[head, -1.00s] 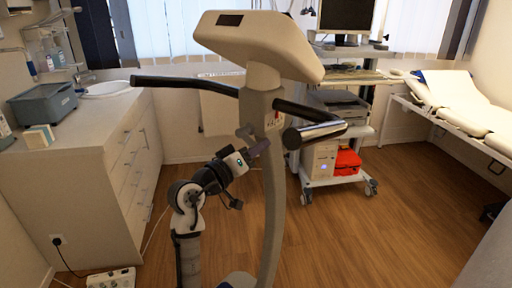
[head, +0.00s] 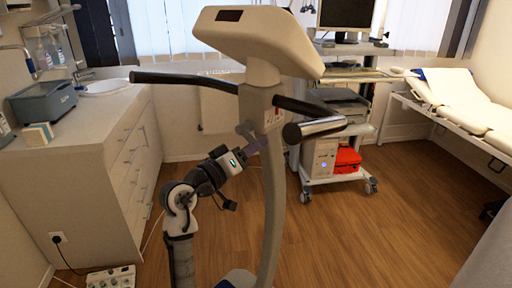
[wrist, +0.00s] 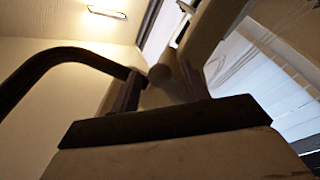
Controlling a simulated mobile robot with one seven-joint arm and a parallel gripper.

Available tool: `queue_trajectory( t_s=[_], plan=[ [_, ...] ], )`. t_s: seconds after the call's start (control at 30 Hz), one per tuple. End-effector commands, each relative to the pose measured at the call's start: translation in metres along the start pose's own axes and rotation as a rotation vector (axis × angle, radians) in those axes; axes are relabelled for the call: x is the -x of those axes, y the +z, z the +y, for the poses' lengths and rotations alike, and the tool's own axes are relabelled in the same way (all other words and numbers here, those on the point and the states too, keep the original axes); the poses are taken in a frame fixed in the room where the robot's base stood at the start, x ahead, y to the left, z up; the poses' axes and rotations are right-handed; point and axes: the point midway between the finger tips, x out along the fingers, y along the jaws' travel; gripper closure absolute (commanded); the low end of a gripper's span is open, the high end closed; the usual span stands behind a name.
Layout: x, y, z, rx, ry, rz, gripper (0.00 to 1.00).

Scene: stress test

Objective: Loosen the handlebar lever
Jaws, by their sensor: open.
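The exercise bike's handlebar (head: 185,80) is black and curved, set on a pale column (head: 273,190) under a white console (head: 258,42). A small grey lever or clamp part (head: 245,129) sticks out on the column's left side, just above my gripper (head: 257,146). In the wrist view my gripper (wrist: 160,90) is open, with a dark finger on each side of a rounded knob-like end (wrist: 160,76), which seems to be the lever. I cannot tell whether the fingers touch it. The handlebar (wrist: 60,58) also curves across the left of the wrist view.
A cabinet (head: 85,160) with a sink and a blue-grey box (head: 42,103) stands at left. A wheeled equipment cart (head: 340,170) is behind the bike, and an examination bed (head: 465,115) is at right. Wooden floor (head: 400,225) is free at front right.

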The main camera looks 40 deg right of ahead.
Motion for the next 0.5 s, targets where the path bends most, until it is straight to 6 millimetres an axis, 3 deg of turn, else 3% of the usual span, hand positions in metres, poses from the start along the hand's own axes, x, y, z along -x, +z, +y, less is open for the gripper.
queue_trajectory(
  t_s=[0.3,0.5],
  plan=[
    [0.074,0.003,-0.003,-0.002,-0.003,0.004,0.54],
    [0.107,0.001,-0.002,-0.001,-0.003,0.003,0.54]
  ],
)
